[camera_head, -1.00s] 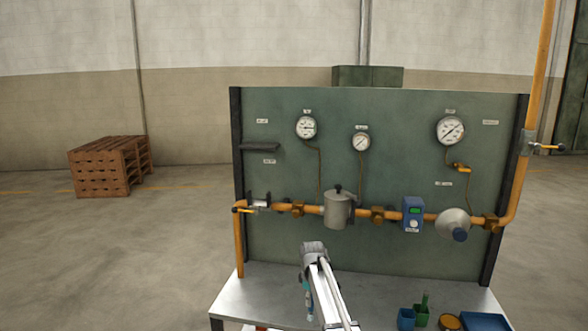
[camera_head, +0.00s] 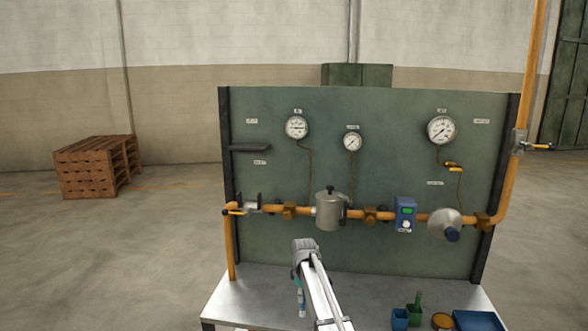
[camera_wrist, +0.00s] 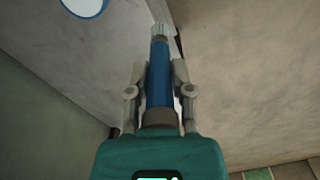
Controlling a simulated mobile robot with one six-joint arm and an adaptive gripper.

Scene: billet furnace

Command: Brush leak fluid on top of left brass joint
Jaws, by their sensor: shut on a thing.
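The left brass joint (camera_head: 289,211) sits on the orange pipe at the left of the green panel, left of the grey cylindrical canister (camera_head: 329,211). My gripper (camera_wrist: 160,75) is shut on a brush (camera_wrist: 159,85) with a blue handle and pale bristles at its far end. In the head view the brush (camera_head: 301,299) hangs small, pointing down beside my arm, over the metal bench and well below the joint. The brush is apart from the joint. The gripper's fingers are too small to make out in the head view. The joint cannot be made out in the wrist view.
The bench's left part (camera_head: 240,295) is clear.

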